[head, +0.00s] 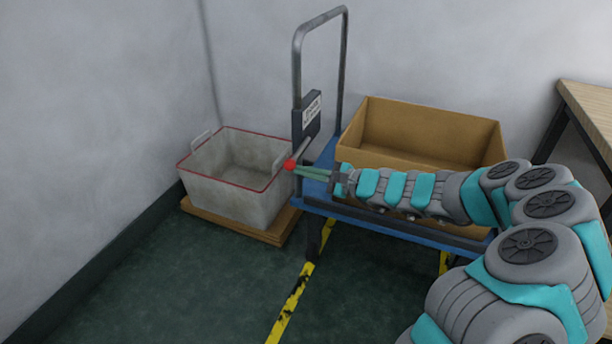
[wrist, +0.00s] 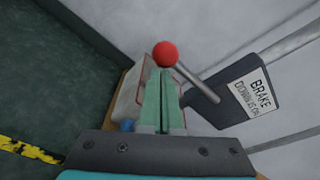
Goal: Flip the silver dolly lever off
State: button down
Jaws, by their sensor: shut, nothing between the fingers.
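The silver dolly lever (head: 303,151) has a red ball knob (head: 289,165) and comes out of a dark box on the dolly's handle post. The lever (wrist: 195,82) and its red knob (wrist: 165,54) also show in the wrist view. The box carries a label (wrist: 253,95) reading "BRAKE" and a second line that seems to say "DOWN IS ON". My gripper (head: 300,171) is shut and empty, with its tips at the knob. In the wrist view the fingertips (wrist: 161,72) are just below the knob; I cannot tell whether they touch it.
The blue dolly (head: 400,230) carries an open cardboard box (head: 430,158), partly behind my arm. A grey bin with a red rim (head: 220,192) stands on a wooden board (head: 270,234) to the left. A wooden table (head: 595,110) is at right.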

jog(key=shift+r, duration=0.4)
dwell(0.3)
jog(key=s+d+f+b, duration=0.1)
jog(key=s+d+b, duration=0.1)
jog(key=d, duration=0.9)
jog(key=shift+s+f, duration=0.25)
jog(key=shift+s, duration=0.45)
